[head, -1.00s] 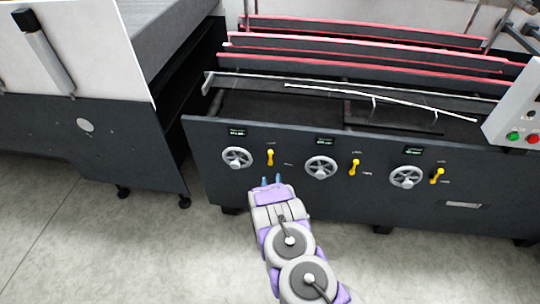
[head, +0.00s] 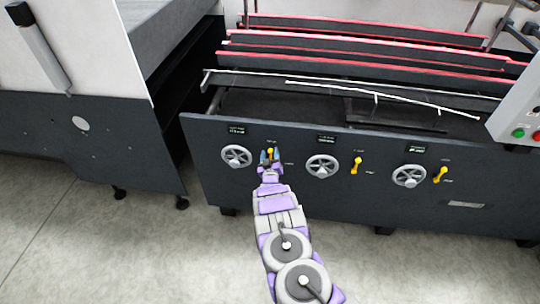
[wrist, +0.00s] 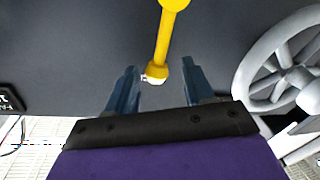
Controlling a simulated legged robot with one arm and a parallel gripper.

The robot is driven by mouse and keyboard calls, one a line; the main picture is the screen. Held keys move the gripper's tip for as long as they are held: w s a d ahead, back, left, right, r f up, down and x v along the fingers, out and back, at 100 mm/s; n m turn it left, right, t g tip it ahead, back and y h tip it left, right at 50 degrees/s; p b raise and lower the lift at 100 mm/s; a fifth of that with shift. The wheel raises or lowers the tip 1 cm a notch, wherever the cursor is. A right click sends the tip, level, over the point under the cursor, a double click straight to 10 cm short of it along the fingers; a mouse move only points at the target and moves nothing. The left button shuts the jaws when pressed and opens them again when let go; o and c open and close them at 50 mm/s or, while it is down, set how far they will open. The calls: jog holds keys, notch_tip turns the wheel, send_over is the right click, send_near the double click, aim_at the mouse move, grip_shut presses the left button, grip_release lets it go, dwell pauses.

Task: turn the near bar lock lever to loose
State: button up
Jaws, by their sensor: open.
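Three yellow lock levers stand on the dark front panel: the left lever (head: 270,152), the middle lever (head: 357,165) and the right lever (head: 440,175). Their labels are too small to read. My gripper (head: 269,157) is at the left lever and partly hides it. In the wrist view the yellow lever (wrist: 163,42) runs down from the top edge, and its lower end lies between the fingertips of my open gripper (wrist: 158,82). There is a gap to the finger on each side. The lever's upper end is cut off by the picture edge.
A grey handwheel (head: 237,156) sits left of the left lever; it also shows close on the right in the wrist view (wrist: 290,75). More handwheels (head: 322,167) (head: 409,176) sit by the other levers. Open floor (head: 140,250) lies in front.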

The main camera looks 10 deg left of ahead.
jog(key=shift+w, duration=0.35)
jog(key=shift+d, duration=0.1)
jog(key=shift+c, duration=0.4)
grip_shut()
